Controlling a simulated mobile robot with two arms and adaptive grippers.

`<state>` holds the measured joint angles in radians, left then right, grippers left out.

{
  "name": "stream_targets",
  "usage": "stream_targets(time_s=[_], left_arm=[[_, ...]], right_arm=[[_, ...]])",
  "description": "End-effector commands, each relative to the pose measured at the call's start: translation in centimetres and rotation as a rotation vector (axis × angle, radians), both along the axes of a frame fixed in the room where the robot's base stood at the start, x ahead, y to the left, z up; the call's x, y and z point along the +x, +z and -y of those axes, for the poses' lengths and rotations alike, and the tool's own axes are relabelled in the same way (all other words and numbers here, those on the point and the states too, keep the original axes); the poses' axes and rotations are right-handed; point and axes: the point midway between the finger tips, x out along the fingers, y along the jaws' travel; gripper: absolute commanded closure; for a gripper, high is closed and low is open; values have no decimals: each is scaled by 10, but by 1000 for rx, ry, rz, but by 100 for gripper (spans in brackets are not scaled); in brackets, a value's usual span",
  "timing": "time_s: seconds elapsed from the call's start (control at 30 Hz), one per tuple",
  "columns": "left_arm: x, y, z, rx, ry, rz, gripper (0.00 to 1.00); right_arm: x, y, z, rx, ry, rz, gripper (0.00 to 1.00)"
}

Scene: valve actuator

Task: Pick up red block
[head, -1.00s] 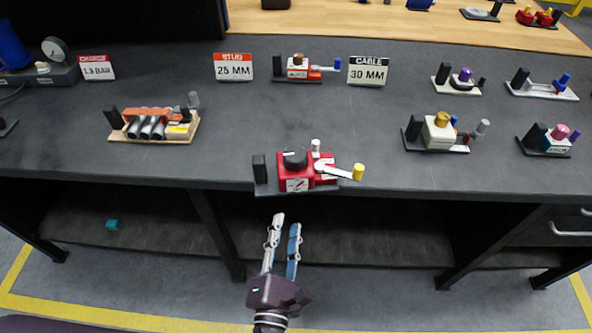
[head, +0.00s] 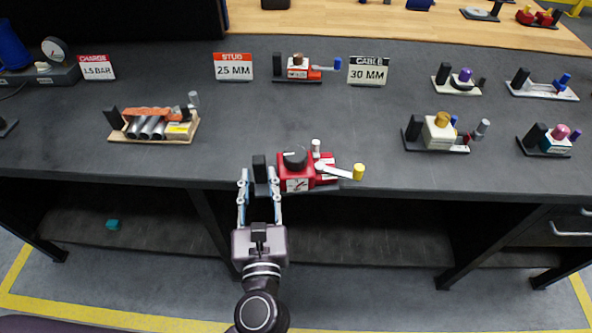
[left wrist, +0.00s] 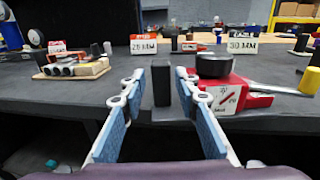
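The red block (head: 296,183) sits near the front edge of the dark bench, with a black knob on top, a white dial face and a white lever ending in a yellow tip. It also shows in the left wrist view (left wrist: 232,96), right of the fingers. A black upright post (head: 259,170) stands at its left end on the same base. My left gripper (head: 258,180) is open at the bench edge, its fingers on either side of this post; the left wrist view shows the post (left wrist: 161,84) between and beyond the fingertips (left wrist: 158,82). My right gripper is not in view.
The bench top (head: 225,150) is clear around the red block. A device with grey cylinders (head: 152,128) stands to the left, a white block with a gold knob (head: 438,135) to the right. Signs (head: 233,67) stand behind. An open shelf lies below the bench edge.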

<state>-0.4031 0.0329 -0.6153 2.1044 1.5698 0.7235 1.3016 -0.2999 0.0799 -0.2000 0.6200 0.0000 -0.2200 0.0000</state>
Motion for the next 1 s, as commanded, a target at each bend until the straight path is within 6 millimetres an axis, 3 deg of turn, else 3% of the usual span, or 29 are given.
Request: stream_targets(time_s=[0.33,0.67,0.93,1.0], left_arm=[[44,2,-6,1,2,2,71],[51,1,-7,2,1,0,71],[51,1,-6,2,1,0,100],[51,1,-6,2,1,0,100]], right_arm=[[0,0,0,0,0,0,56],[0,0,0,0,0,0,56],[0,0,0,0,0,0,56],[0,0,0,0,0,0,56]])
